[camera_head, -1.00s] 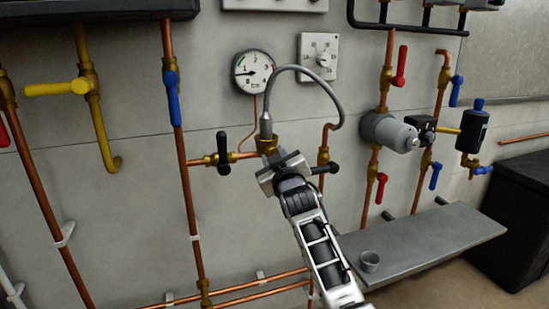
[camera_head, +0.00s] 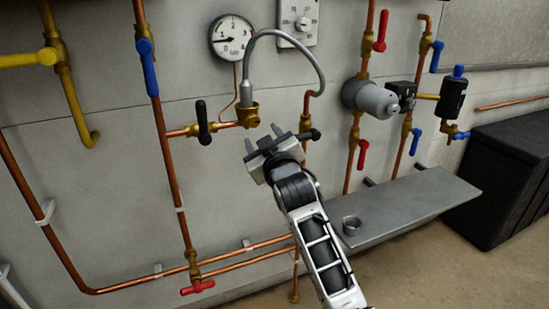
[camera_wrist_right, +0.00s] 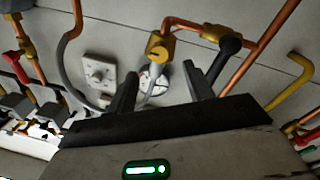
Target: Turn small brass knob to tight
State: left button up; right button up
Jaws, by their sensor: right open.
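A small brass fitting (camera_head: 248,116) sits at the right end of a short copper branch on the wall, at the lower end of a grey hose (camera_head: 287,33). I cannot tell for certain whether this is the small brass knob. My right gripper (camera_head: 263,138) is open and empty, its two fingers apart, below and slightly right of the fitting. In the wrist view the open fingers (camera_wrist_right: 160,70) have a clear gap between them. My left gripper is not in view.
A black-handled valve (camera_head: 203,122) is left of the fitting. A pressure gauge (camera_head: 231,37) and a dial box (camera_head: 298,20) are above.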

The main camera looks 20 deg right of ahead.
jog(key=s, duration=0.9)
jog(key=shift+a+f, duration=0.25)
jog(key=shift+w, duration=0.1)
jog(key=s+a+f+m+g+y, duration=0.1)
jog(key=s+a+f+g+y, duration=0.1)
jog(key=s+f, duration=1)
jog(key=s+a+f+m+g+y, duration=0.1)
jog(key=s+a+f+g, duration=0.3)
jog(key=s+f, duration=0.8)
notch_tip(320, 180, down, 4)
jog(key=shift+s+r+m+g+y, duration=0.3)
jog(key=shift+g+y, duration=0.4)
jog(key=shift+g, duration=0.4)
